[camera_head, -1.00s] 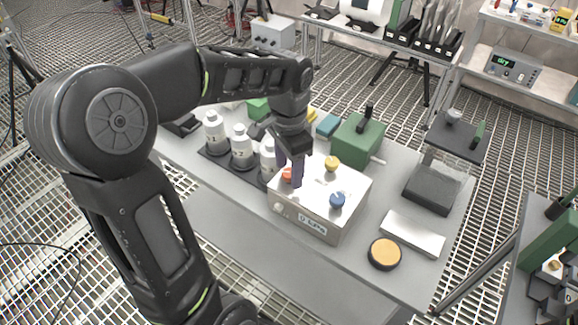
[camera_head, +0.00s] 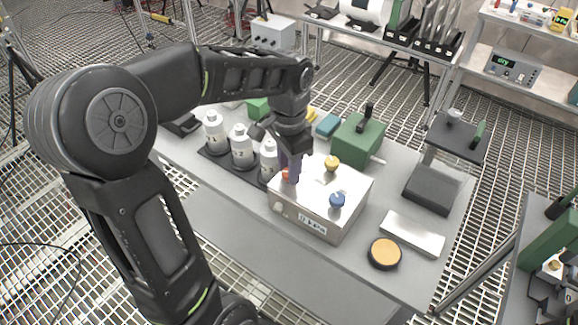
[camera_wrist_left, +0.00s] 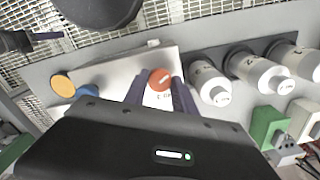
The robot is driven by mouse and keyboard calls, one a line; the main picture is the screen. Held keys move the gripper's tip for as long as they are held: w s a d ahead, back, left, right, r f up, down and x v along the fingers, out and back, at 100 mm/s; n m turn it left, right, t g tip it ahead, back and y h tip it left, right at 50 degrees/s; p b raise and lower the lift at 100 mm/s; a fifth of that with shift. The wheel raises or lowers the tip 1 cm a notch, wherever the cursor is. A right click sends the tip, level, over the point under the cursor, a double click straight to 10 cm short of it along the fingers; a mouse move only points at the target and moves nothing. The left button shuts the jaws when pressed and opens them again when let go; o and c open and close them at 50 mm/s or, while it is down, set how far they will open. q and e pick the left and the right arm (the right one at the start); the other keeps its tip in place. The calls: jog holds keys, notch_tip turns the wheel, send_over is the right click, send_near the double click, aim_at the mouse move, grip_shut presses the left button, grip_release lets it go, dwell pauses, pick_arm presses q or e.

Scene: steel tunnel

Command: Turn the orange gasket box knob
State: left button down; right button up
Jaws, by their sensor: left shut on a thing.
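The gasket box (camera_head: 318,219) is a pale metal box with a printed front label, on the grey table. On its top are an orange-red knob (camera_head: 287,174), a yellow knob (camera_head: 332,163) and a blue knob (camera_head: 337,199). My left gripper (camera_head: 291,172) points down at the box's left side, shut on the orange knob, which is partly hidden by the fingers. In the left wrist view the orange knob (camera_wrist_left: 160,79) sits between the two purple fingers, with a white mark on its top. My right gripper is not in view.
Several white bottles (camera_head: 241,150) stand on a dark mat close left of the box. A green box (camera_head: 358,138) is behind it. A black-and-orange disc (camera_head: 385,252) and a pale flat block (camera_head: 412,233) lie to the right.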

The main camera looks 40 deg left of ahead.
pick_arm(q)
jog(key=n, duration=0.4)
jog(key=n+b, duration=0.1)
jog(key=n, duration=1)
jog(key=shift+b, duration=0.3)
jog(key=n, duration=0.4)
jog(key=shift+w, duration=0.1)
jog(key=n, duration=0.3)
jog(key=shift+n+b, duration=0.3)
jog(key=n, duration=0.3)
jog(key=shift+n, duration=0.3)
jog(key=shift+n+b, duration=0.3)
jog(key=shift+n, duration=1.4)
